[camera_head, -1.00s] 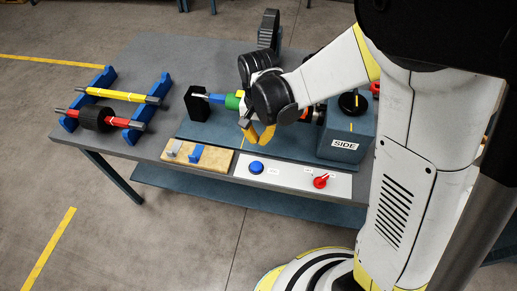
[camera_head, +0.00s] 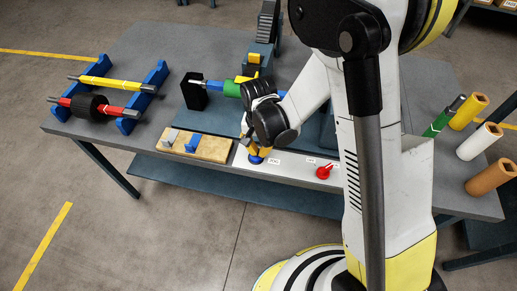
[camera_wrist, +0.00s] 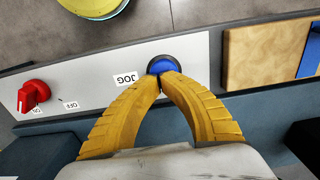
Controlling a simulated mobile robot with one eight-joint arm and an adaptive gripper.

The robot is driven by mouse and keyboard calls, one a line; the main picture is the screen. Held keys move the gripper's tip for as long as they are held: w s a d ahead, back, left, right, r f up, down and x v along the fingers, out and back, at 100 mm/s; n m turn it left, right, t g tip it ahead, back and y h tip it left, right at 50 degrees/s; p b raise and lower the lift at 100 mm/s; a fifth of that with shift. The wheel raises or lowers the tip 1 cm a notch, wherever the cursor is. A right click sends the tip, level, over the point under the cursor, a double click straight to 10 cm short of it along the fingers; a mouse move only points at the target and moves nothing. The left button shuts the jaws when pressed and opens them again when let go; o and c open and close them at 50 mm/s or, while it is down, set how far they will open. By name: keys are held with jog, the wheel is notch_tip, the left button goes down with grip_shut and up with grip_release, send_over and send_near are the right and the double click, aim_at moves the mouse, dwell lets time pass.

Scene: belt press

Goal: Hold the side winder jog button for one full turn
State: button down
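The blue jog button (camera_head: 256,160) sits on a pale control strip (camera_head: 300,166) at the front of the table, beside a JOG label. The wrist view shows it as a blue cap (camera_wrist: 164,65) in a dark ring. My gripper (camera_wrist: 161,76) has its yellow fingertips together at the near edge of the button, overlapping it. I cannot tell whether the button is pressed in. In the head view my gripper (camera_head: 254,151) points down over the button, partly covering it. The side winder's green and blue shaft (camera_head: 231,88) shows behind my gripper; its housing is mostly hidden by my arm.
A red knob (camera_head: 323,172) with ON and OFF marks (camera_wrist: 55,105) stands on the same strip. A wooden block (camera_head: 210,150) with grey and blue pieces lies left. A blue rack (camera_head: 155,80) holds yellow and red rollers. Coloured rolls (camera_head: 480,140) stand at the right.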

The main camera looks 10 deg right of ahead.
notch_tip(320, 180, down, 2)
jog(key=shift+f+b, duration=0.1)
jog(key=shift+b, duration=1.05)
dwell(0.5)
notch_tip(320, 180, up, 14)
jog(key=p, duration=0.6)
jog(key=shift+r, duration=0.2)
